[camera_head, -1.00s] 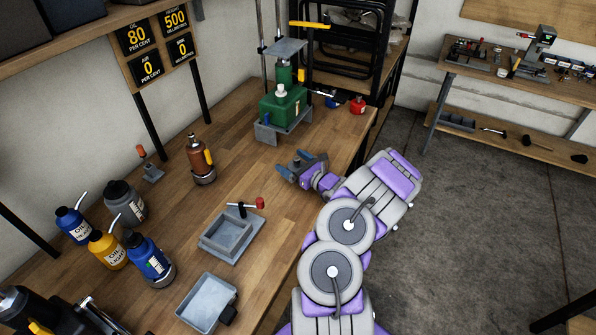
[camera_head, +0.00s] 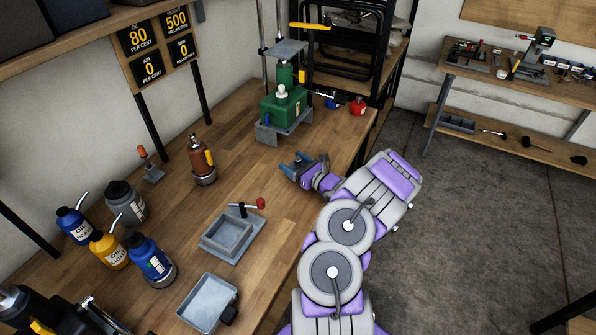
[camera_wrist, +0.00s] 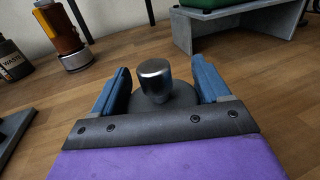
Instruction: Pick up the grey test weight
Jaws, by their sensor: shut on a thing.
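The grey test weight (camera_wrist: 154,82) is a short metal cylinder with a shiny rounded knob top on a wider dark base. It stands upright between the two blue fingers of my gripper (camera_wrist: 160,66) in the wrist view. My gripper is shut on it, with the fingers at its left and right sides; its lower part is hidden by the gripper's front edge. In the head view my gripper (camera_head: 293,165) is low over the wooden bench near its right edge, and the weight cannot be made out there. I cannot tell whether the weight touches the bench.
A green press (camera_head: 283,105) on a grey stand is behind my gripper. A brown bottle (camera_head: 201,160) stands to the left. A grey tray with a red-knobbed clamp (camera_head: 232,236) and another tray (camera_head: 208,302) lie in front. Several oil bottles (camera_head: 108,250) stand at far left.

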